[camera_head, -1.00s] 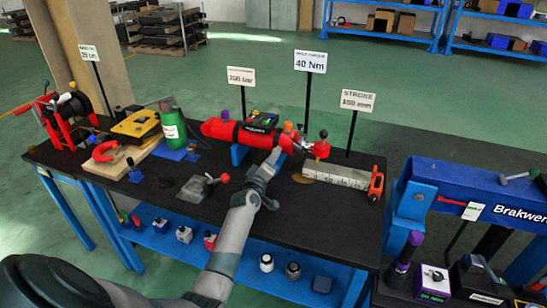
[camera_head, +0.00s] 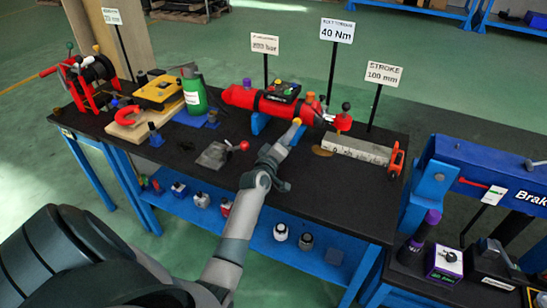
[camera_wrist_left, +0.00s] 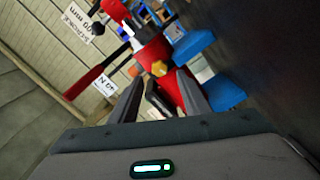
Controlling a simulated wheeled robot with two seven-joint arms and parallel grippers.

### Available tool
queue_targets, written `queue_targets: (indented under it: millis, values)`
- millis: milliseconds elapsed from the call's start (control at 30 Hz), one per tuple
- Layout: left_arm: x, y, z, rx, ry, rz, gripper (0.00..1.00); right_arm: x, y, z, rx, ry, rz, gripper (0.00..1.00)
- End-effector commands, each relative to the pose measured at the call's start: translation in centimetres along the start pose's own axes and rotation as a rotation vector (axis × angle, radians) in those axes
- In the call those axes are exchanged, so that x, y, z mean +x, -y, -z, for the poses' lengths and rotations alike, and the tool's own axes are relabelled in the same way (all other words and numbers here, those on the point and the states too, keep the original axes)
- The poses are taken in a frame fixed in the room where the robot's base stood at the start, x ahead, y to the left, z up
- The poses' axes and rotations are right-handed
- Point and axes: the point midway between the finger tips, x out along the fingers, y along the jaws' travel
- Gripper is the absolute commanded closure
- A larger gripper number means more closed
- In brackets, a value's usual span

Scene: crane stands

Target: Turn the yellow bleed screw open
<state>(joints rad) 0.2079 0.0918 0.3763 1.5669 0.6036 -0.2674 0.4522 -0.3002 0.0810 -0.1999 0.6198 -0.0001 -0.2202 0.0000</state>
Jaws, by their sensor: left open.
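The yellow bleed screw (camera_wrist_left: 159,68) shows in the left wrist view as a small yellow head in front of the red cylinder body (camera_wrist_left: 152,52). In the head view a small yellow-orange piece (camera_head: 297,121) shows at the tip of my left arm, below the end of the red cylinder (camera_head: 258,101). My left gripper (camera_head: 290,134) is close to this end. In the left wrist view its two fingers (camera_wrist_left: 162,90) are apart, with the screw just beyond and between their tips. I cannot tell if they touch it. My right gripper is not in view.
A red lever (camera_wrist_left: 88,80) reaches left of the cylinder in the wrist view. The bench (camera_head: 330,205) carries a grey block (camera_head: 355,148), a green bottle (camera_head: 194,92) and a yellow case (camera_head: 162,92). Signs on posts stand behind. The bench's front middle is clear.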

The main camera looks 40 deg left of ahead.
Motion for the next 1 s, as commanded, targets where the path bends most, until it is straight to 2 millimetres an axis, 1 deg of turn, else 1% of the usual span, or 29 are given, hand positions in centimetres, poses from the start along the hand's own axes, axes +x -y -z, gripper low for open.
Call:
queue_targets:
  millis: [33,200,267,367,400,500,600,767,867,1000]
  values:
    - [-1.1,0.1,-0.1,0.0,0.0,0.001,0.57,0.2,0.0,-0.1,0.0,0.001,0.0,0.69]
    - [-4.3,0.2,-0.1,0.0,0.0,0.001,0.57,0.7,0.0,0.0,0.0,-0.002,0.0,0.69]
    - [-5.5,0.2,-0.1,-0.001,0.0,0.001,0.57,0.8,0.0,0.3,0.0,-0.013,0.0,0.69]
    - [-7.5,0.2,-0.2,0.001,0.001,0.001,0.57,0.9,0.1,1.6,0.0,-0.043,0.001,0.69]
    - [-8.2,0.2,-0.2,0.001,0.001,0.001,0.57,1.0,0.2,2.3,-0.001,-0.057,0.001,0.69]
    - [-9.7,0.2,-0.1,0.001,0.0,0.001,0.57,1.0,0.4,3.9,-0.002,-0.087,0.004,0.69]
    - [-10.9,0.2,-0.1,0.0,0.001,0.001,0.57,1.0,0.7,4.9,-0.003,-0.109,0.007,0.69]
    - [-11.8,0.1,0.0,-0.001,0.0,0.001,0.57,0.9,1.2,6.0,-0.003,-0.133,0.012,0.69]
    - [-12.0,0.0,0.0,-0.001,0.0,0.0,0.57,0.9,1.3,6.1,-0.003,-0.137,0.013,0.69]
    - [-12.0,0.0,0.0,0.0,0.0,0.0,0.57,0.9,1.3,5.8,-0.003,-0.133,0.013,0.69]
